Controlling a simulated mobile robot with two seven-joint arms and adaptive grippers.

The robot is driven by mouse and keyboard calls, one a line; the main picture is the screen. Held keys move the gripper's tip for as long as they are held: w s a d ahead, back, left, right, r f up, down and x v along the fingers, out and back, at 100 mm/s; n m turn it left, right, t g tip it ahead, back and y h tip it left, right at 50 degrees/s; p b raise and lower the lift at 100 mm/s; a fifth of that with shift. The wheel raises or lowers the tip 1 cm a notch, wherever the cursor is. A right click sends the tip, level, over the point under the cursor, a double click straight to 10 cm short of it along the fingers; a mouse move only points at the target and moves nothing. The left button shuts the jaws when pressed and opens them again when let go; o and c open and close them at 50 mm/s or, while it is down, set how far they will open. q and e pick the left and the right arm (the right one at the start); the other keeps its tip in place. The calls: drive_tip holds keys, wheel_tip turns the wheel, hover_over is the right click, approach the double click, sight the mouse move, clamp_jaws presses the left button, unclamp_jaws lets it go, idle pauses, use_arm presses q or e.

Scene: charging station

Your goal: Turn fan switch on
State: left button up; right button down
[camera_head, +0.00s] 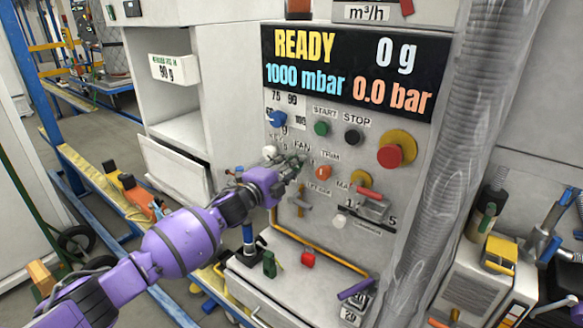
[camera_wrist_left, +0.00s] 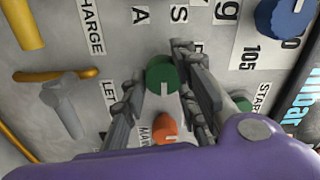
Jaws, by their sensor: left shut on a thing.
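The control panel (camera_head: 340,185) of the charging station faces me, with the FAN label (camera_head: 302,147) near its middle. My left gripper (camera_head: 296,163) is at the panel just below this label and hides most of the knob there. In the left wrist view, the green fan switch knob (camera_wrist_left: 162,76) with a white mark sits between the two fingers of my left gripper (camera_wrist_left: 158,66), which is shut on it. My right gripper is in neither view.
An orange knob (camera_head: 323,172) is close to the right of the gripper. The green START button (camera_head: 321,128), black STOP button (camera_head: 352,137) and red emergency knob (camera_head: 390,155) lie above right. A blue knob (camera_head: 276,118) is above. A ribbed hose (camera_head: 465,130) runs down the right side.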

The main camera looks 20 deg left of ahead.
use_arm(q)
drive_tip(key=shift+s+d+f, duration=0.1)
drive_tip(key=shift+s+f, duration=0.05)
drive_tip(key=shift+f, duration=0.6)
drive_tip(key=o, duration=1)
drive_tip(key=shift+r, duration=0.1)
drive_tip(key=shift+r, duration=0.15)
